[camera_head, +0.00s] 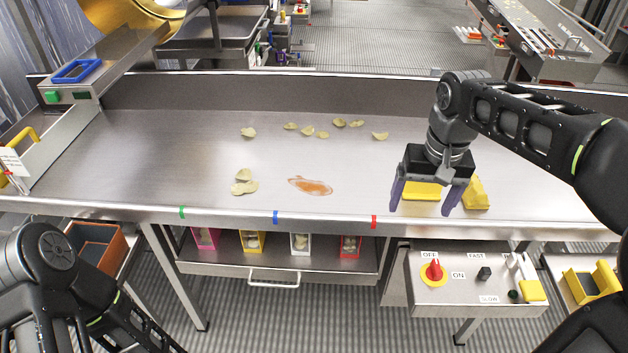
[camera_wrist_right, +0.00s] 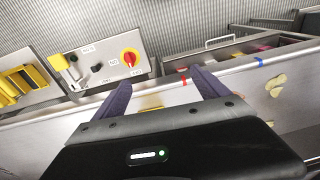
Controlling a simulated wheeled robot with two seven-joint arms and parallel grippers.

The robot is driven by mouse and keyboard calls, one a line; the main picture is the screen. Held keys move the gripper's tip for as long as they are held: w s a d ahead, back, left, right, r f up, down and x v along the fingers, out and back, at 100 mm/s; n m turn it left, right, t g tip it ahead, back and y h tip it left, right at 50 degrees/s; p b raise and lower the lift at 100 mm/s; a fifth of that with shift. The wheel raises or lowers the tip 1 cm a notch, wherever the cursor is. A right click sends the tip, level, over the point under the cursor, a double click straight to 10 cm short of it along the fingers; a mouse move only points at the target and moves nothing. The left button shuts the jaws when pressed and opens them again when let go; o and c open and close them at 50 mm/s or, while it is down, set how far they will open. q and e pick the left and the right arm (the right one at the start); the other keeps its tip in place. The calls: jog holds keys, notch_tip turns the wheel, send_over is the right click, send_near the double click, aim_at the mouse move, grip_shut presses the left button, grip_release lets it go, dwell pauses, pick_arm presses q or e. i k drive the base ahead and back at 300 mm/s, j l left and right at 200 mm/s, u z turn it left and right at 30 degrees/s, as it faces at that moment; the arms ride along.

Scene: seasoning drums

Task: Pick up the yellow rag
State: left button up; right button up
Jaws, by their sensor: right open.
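My right gripper (camera_head: 425,205) is open and points down over the right part of the steel table. Yellow material that looks like the yellow rag (camera_head: 422,190) shows between its two purple fingers. A second yellow patch (camera_head: 476,193) shows just right of the right finger; I cannot tell whether it is part of the same rag. In the right wrist view the open fingers (camera_wrist_right: 160,85) flank a small yellow strip (camera_wrist_right: 150,109), mostly hidden by the gripper body. No grip on the rag shows. My left arm is at the lower left, its gripper out of view.
The steel table (camera_head: 150,150) has a raised back wall. Several chips (camera_head: 243,187) and an orange-red smear (camera_head: 311,186) lie left of the right gripper. A control box with a red knob (camera_head: 433,272) is below the front edge. The left part of the table is bare.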

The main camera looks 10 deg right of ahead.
aim_at(474, 198)
jog(key=i+l, duration=0.7)
jog(key=l, duration=0.1)
